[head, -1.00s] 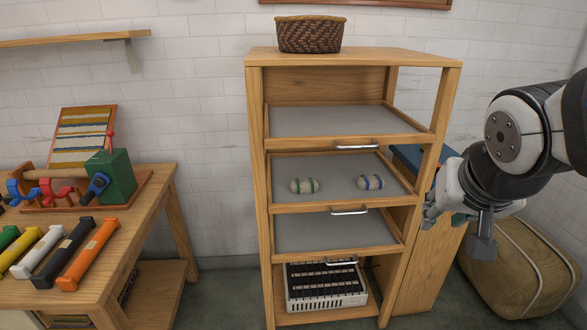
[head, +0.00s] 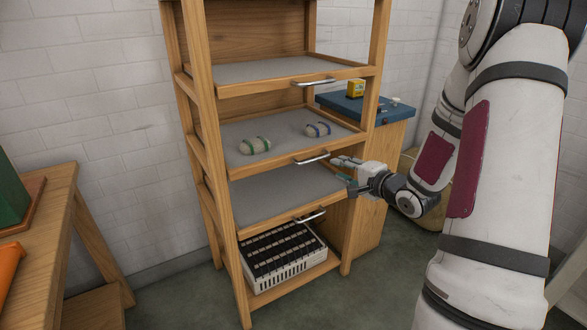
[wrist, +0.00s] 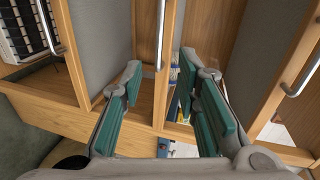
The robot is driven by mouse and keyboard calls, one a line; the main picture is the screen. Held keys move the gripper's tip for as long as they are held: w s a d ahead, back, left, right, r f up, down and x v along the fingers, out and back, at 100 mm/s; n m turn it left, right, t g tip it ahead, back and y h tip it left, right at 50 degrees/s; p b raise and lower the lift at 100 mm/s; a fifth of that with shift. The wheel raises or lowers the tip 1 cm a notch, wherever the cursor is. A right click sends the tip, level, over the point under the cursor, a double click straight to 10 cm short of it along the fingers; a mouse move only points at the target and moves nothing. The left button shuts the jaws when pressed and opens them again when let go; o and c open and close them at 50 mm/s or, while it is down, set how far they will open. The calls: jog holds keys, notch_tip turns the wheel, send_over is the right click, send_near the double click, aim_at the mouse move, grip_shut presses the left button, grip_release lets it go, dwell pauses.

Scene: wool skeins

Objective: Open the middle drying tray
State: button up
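The middle drying tray (head: 238,172) sits in the wooden rack, its front level with the rack's posts. Two cream skeins lie on it, one with green bands (head: 255,145) and one with blue bands (head: 317,130). Its silver bar handle (head: 311,157) is on the front edge. My gripper (head: 345,170) is just right of this handle, apart from it. In the wrist view my gripper (wrist: 165,115) is open and empty, its teal finger pads wide apart. The handle (wrist: 161,35) shows beyond the fingertips, in line with the gap between them.
The top tray (head: 250,72) and bottom tray (head: 270,192) have similar handles. A white slatted crate (head: 282,258) stands on the rack's lowest shelf. A blue-topped cabinet (head: 355,107) with a yellow item (head: 355,88) is behind at right. A wooden table (head: 50,215) is at left.

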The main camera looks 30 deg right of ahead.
aim_at(315, 160)
jog(key=shift+m, duration=0.3)
jog(key=b+x, duration=0.1)
jog(key=x, duration=0.3)
jog(key=b+x, duration=0.1)
jog(key=x, duration=0.4)
jog(key=b+x, duration=0.1)
jog(key=x, duration=0.3)
jog(key=shift+w+a+f, duration=0.15)
jog(key=shift+w+a, duration=0.15)
jog(key=shift+w, duration=0.1)
jog(key=shift+c, duration=0.5)
grip_shut()
